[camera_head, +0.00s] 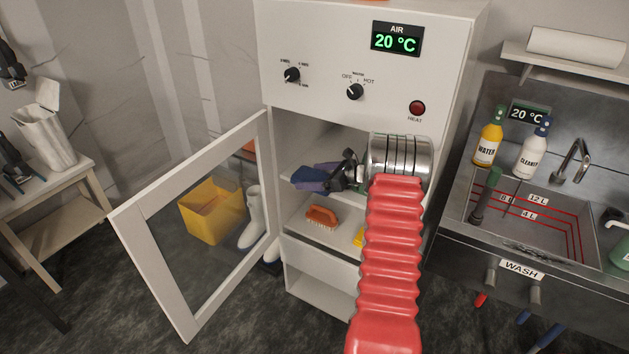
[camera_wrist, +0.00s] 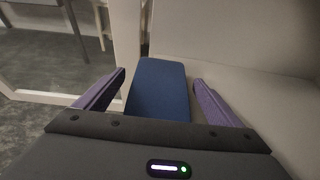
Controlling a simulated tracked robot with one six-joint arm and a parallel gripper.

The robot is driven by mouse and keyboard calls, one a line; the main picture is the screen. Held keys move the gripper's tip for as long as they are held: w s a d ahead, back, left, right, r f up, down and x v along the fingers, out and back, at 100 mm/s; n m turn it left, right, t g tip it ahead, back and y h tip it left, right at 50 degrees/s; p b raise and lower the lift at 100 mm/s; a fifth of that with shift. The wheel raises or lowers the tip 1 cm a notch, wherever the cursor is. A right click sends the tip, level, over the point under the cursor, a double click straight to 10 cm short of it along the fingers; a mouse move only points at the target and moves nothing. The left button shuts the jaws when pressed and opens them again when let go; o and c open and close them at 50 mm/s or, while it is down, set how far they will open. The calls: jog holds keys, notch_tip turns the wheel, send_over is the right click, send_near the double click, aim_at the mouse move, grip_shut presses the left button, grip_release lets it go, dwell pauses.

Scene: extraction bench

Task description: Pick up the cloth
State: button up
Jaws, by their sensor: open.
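The cloth (camera_wrist: 158,88) looks like a flat blue folded pad in the wrist view. It lies on a pale shelf surface. My gripper (camera_wrist: 159,77) has its purple fingers spread, one on each side of the cloth, with gaps between. The near end of the cloth is hidden behind the gripper body. In the head view, the cloth (camera_head: 301,173) shows as a small blue patch on the upper shelf of the white cabinet (camera_head: 330,85), beside my purple fingers. My red sleeved arm reaches in from the right and hides part of the shelf.
The cabinet's glass door (camera_head: 150,235) stands open to the left. An orange brush (camera_head: 321,216) and a partly hidden yellow object (camera_head: 358,238) are on the lower shelf. A yellow bin (camera_head: 208,215) and white boots (camera_head: 252,218) show through the door. A sink (camera_head: 590,205) is at right.

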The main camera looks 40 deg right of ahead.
jog(key=shift+x, duration=0.75)
jog(key=shift+c, duration=0.4)
jog(key=c, duration=1.1)
